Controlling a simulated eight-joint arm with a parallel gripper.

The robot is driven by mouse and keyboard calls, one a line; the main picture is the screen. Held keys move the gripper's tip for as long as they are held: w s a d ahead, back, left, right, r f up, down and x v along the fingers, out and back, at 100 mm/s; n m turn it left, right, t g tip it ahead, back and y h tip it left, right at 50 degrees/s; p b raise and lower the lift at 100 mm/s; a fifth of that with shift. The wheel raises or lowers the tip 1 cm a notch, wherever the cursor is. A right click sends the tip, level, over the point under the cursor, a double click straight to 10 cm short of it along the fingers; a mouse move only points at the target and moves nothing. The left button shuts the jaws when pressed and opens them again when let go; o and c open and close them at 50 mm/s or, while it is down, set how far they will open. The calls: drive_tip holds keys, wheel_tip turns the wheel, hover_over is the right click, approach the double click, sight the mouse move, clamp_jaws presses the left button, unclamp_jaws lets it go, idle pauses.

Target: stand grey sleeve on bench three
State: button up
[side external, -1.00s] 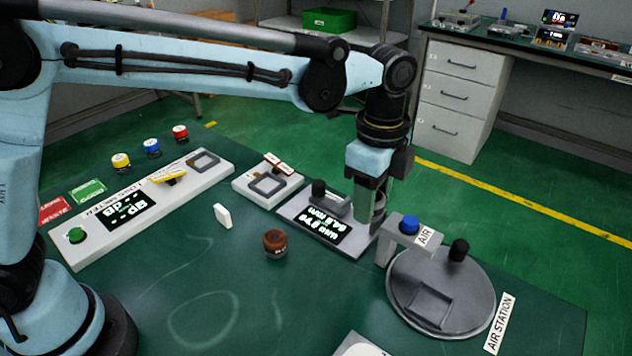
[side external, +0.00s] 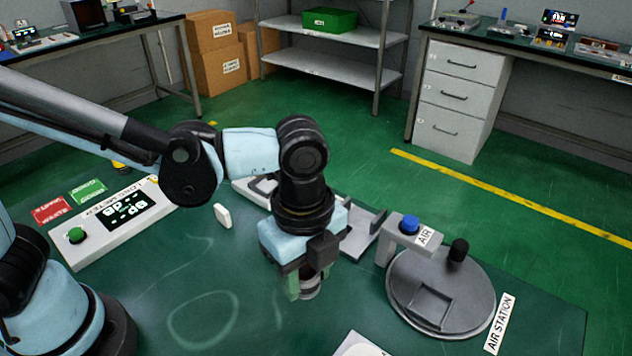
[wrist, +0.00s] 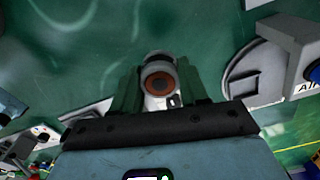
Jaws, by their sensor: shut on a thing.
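My gripper (side external: 305,285) is over the middle of the green bench (side external: 235,325), with its fingers pointing down. It is shut on the grey sleeve (side external: 312,287), which stands roughly upright between the fingers. In the wrist view the sleeve (wrist: 158,57) shows as a grey ring between the green fingers. A brown round part (wrist: 158,82) shows within the ring; I cannot tell whether it is inside the sleeve or beyond it. Whether the sleeve's lower end touches the bench is unclear. I see no clear "three" mark on the bench.
The air station (side external: 440,290) with its round plate and blue button (side external: 409,224) stands right of my gripper. A long meter panel (side external: 125,210) lies at the left. A small white block (side external: 222,215) stands left of the gripper. Bare bench lies at the front left.

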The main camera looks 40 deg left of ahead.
drive_tip(key=w+a+f, duration=0.1)
drive_tip(key=w, duration=0.1)
drive_tip(key=w+a+f, duration=0.1)
drive_tip(key=w+f, duration=0.1)
drive_tip(key=w+a+f, duration=0.1)
drive_tip(key=w, duration=0.1)
drive_tip(key=shift+a+f, duration=0.2)
drive_tip(key=shift+a, duration=0.05)
drive_tip(key=shift+f, duration=1.9)
drive_tip(key=shift+f, duration=0.15)
drive_tip(key=o, duration=1.1)
wheel_tip(320, 180, up, 12)
drive_tip(key=s+a+n+t, duration=0.1)
drive_tip(key=a+n+t, duration=0.1)
drive_tip(key=a+n, duration=0.4)
drive_tip(key=s+a+r+n+t, duration=0.1)
drive_tip(key=a+n+t, duration=0.1)
drive_tip(key=a+n, duration=0.4)
drive_tip(key=s+a+n+t, duration=0.1)
drive_tip(key=a+n+t, duration=0.2)
drive_tip(key=a+n, duration=0.3)
drive_tip(key=shift+s+r+n, duration=0.1)
drive_tip(key=shift+r+n, duration=0.05)
drive_tip(key=shift+n, duration=0.5)
drive_tip(key=shift+s+r+n, duration=0.1)
drive_tip(key=shift+r+n, duration=0.05)
drive_tip(key=shift+n, duration=0.5)
